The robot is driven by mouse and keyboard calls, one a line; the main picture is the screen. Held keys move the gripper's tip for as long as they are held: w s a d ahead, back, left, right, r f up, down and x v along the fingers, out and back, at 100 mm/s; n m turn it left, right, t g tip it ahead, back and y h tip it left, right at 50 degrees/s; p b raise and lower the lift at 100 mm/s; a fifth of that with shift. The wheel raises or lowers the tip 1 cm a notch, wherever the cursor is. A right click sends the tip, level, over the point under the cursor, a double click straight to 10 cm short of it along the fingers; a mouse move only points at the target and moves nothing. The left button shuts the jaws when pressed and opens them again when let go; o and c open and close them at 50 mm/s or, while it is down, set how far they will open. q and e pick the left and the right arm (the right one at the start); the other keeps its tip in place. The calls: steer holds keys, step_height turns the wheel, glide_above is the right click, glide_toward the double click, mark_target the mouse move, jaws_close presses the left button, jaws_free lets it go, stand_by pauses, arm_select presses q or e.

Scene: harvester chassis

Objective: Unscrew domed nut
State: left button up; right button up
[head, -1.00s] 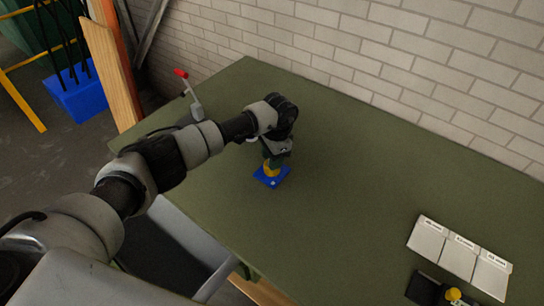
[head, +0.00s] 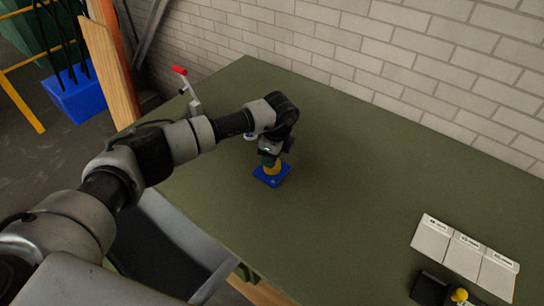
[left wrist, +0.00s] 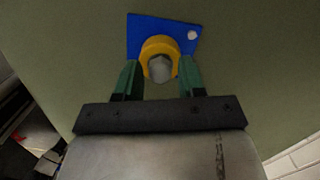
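A blue plate (head: 281,179) lies on the green table, with a yellow round part (head: 271,170) standing on it. In the left wrist view the yellow part (left wrist: 159,43) surrounds a grey rounded piece (left wrist: 160,68), which looks like the domed nut. The blue plate (left wrist: 140,27) has a white dot near one corner. My left gripper (head: 270,160) is above the plate, pointing down. In the left wrist view its green fingers (left wrist: 159,75) stand apart, one on each side of the yellow part. I see no clear contact. My right gripper is not in view.
Several white labelled cards (head: 463,253) lie at the right of the table (head: 370,190), near a black block with a yellow knob (head: 459,295). A red-handled clamp (head: 187,85) is at the left edge. A brick wall stands behind. The middle is clear.

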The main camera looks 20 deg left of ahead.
arm_select(q)
steer(key=shift+m, duration=0.3)
steer(key=m+b, duration=0.1)
steer(key=m, duration=0.1)
steer(key=shift+f+m, duration=0.1)
steer(key=shift+m, duration=0.2)
steer(key=shift+m+t+b, duration=0.3)
steer(key=shift+m+b, duration=0.15)
steer(key=shift+m, duration=0.55)
steer(key=m+b, duration=0.1)
steer(key=m, duration=0.1)
steer(key=shift+m, duration=0.4)
steer(key=shift+m+h+b, duration=0.3)
steer(key=shift+m+b, duration=0.35)
steer(key=shift+m, duration=0.45)
